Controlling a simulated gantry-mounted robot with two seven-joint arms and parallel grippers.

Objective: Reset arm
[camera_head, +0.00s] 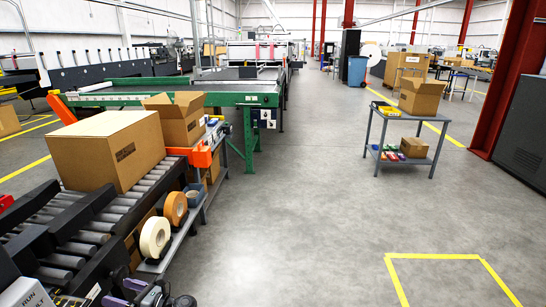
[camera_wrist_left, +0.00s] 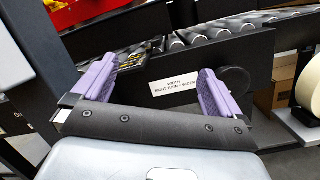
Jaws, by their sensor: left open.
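My left gripper (camera_head: 123,292) is at the bottom left of the head view, beside the near end of the roller conveyor (camera_head: 150,180). In the left wrist view its two purple fingers (camera_wrist_left: 158,68) are wide apart with nothing between them. Beyond them are the conveyor's dark side rail and a white label (camera_wrist_left: 174,85). My right gripper is not in view.
A closed cardboard box (camera_head: 105,152) sits on the rollers, with an open box (camera_head: 182,120) behind it. Tape rolls (camera_head: 155,237) stand on a side shelf. A grey cart (camera_head: 405,157) stands at right. The middle floor is clear, with yellow-taped lines at lower right.

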